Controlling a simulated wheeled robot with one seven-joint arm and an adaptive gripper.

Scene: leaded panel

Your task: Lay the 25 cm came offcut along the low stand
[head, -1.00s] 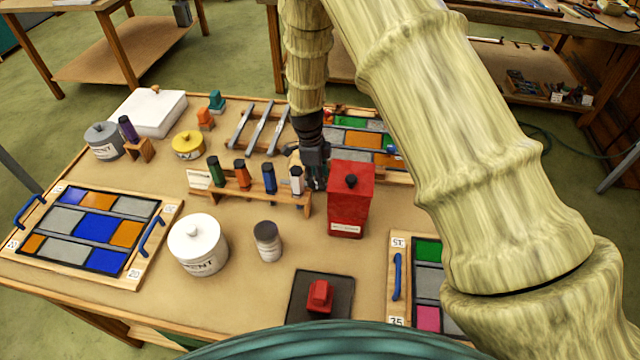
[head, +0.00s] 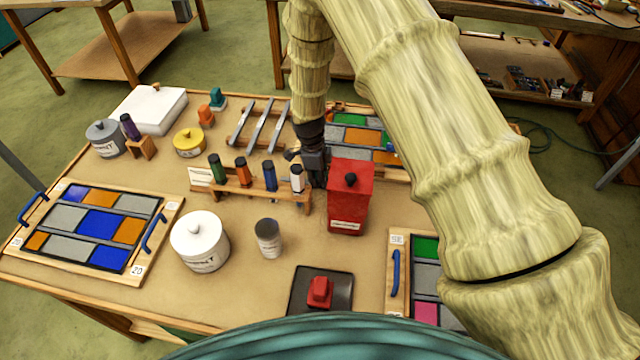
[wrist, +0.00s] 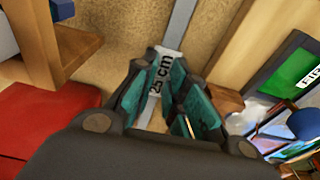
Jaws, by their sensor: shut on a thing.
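The 25 cm came offcut (wrist: 182,22) is a thin grey strip with a white "25 cm" label, seen in the wrist view. My gripper (wrist: 165,108) is shut on it at the label, its teal pads on either side. The strip runs away past the fingers over the tan tabletop. In the head view my gripper (head: 314,168) points down between the tube rack and the red canister, which partly hides its tips. A low wooden stand (head: 243,147) bearing three grey strips lies behind left of it; I cannot tell whether this is the task's low stand.
The tube rack (head: 235,192) and red canister (head: 348,205) stand close by my gripper. A coloured glass panel (head: 358,137) lies behind right. White (head: 199,243) and grey (head: 268,240) jars stand in front. Bare tabletop (head: 130,178) shows at left.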

